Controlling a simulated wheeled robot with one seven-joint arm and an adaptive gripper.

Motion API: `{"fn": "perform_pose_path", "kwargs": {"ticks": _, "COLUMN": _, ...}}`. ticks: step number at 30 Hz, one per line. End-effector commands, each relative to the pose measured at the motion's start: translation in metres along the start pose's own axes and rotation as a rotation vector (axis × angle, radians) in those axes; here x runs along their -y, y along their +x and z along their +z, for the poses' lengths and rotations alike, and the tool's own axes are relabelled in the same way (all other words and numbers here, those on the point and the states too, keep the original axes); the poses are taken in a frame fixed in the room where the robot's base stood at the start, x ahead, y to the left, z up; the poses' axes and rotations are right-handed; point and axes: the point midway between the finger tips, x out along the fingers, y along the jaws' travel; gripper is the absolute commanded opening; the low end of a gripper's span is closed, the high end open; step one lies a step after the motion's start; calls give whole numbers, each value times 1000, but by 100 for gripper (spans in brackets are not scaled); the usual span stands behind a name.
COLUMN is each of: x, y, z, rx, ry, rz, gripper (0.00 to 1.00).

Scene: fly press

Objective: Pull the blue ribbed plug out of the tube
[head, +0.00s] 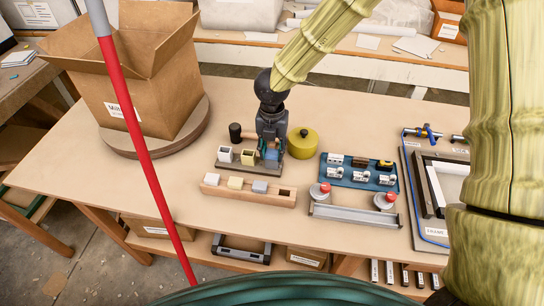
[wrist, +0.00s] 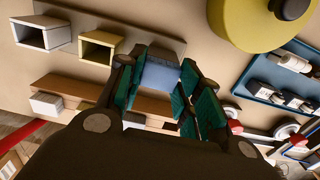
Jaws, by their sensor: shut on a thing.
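In the head view, blue (head: 271,156) shows just below my gripper (head: 270,145). My gripper, with teal pads, also shows in the wrist view (wrist: 164,100) and is shut on the blue plug. The tube under it is hidden by the fingers, so I cannot tell how deep the plug sits. Beside it on the fixture stand an open white square tube (head: 225,155) and an open cream one (head: 248,156).
A wooden rack (head: 222,190) in front holds white, cream and grey-blue blocks, with a dark empty slot at right. A yellow round canister (head: 303,144) stands close right of my gripper. A blue tray (head: 344,182) of small parts lies further right. A cardboard box (head: 138,80) stands left.

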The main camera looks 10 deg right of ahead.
Motion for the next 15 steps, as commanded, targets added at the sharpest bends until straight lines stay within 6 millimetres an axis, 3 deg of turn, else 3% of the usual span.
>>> {"fn": "perform_pose_path", "kwargs": {"ticks": 15, "x": 0, "y": -4, "z": 0, "rx": 1, "ry": 0, "rz": 0, "gripper": 0}}
